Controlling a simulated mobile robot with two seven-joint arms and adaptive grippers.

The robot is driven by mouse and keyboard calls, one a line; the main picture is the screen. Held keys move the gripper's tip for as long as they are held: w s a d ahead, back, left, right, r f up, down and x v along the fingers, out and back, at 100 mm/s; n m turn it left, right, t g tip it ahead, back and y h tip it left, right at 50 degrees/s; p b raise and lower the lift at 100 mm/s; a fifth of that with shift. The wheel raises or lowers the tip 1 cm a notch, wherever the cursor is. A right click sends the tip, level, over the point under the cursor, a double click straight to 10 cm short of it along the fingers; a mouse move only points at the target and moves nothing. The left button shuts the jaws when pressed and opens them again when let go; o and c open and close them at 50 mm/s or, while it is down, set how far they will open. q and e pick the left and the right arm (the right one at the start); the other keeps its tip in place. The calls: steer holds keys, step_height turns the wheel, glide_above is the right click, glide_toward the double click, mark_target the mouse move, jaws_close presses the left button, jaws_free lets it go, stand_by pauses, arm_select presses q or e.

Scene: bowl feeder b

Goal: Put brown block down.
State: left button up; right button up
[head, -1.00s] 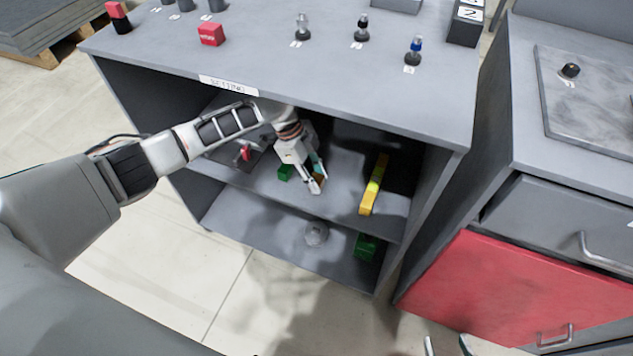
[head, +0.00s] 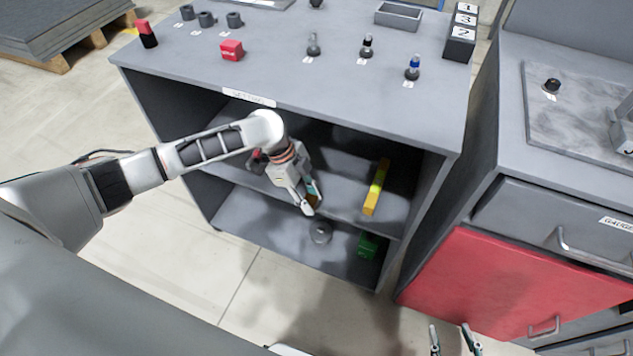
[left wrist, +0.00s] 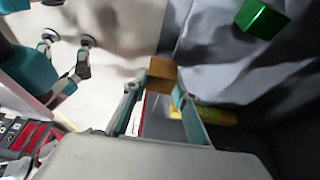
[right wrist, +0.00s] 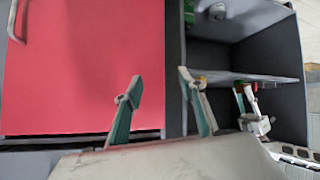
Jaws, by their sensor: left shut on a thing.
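The brown block (left wrist: 162,72) is between the fingertips of my left gripper (left wrist: 158,90) in the left wrist view. In the head view my left gripper (head: 311,203) is shut on it at the front edge of the middle shelf (head: 345,200). The fingers mostly hide the block there, and I cannot tell whether it touches the shelf. My right gripper (head: 454,342) is at the bottom right of the head view. In the right wrist view its fingers (right wrist: 160,90) are apart with nothing between them.
A yellow bar (head: 375,188) lies on the middle shelf, right of my left gripper. Below are a grey round part (head: 320,232) and a green block (head: 368,246). The tabletop (head: 290,75) overhangs the shelf. A red cabinet door (head: 520,285) stands at the right.

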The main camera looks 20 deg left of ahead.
arm_select(q)
steer(key=s+p, duration=0.1)
steer(key=s, duration=0.7)
arm_select(e)
steer(key=shift+m, duration=0.4)
steer(key=r+p, duration=0.1)
steer(key=p, duration=0.1)
steer(key=r+p, duration=0.2)
steer(key=p, duration=0.1)
steer(key=s+a+r+p, duration=0.1)
steer(key=p, duration=0.2)
steer(key=shift+s+r, duration=0.1)
steer(key=shift+r, duration=0.3)
steer(key=shift+s+d+f+g, duration=0.1)
steer(key=shift+f+g, duration=0.1)
steer(key=shift+g, duration=0.1)
steer(key=c, duration=0.4)
arm_select(q)
steer(key=s+a+r+n+t+y, duration=0.1)
steer(key=a+r+n+t+y, duration=0.1)
steer(key=r+n, duration=0.7)
steer(key=s+a+r+n+t+y, duration=0.2)
steer(key=r+n, duration=0.7)
steer(key=r, duration=1.7)
steer(key=shift+a+t+y, duration=0.3)
steer(key=shift+a, duration=0.05)
arm_select(e)
steer(key=shift+o, duration=0.2)
steer(key=shift+s, duration=0.1)
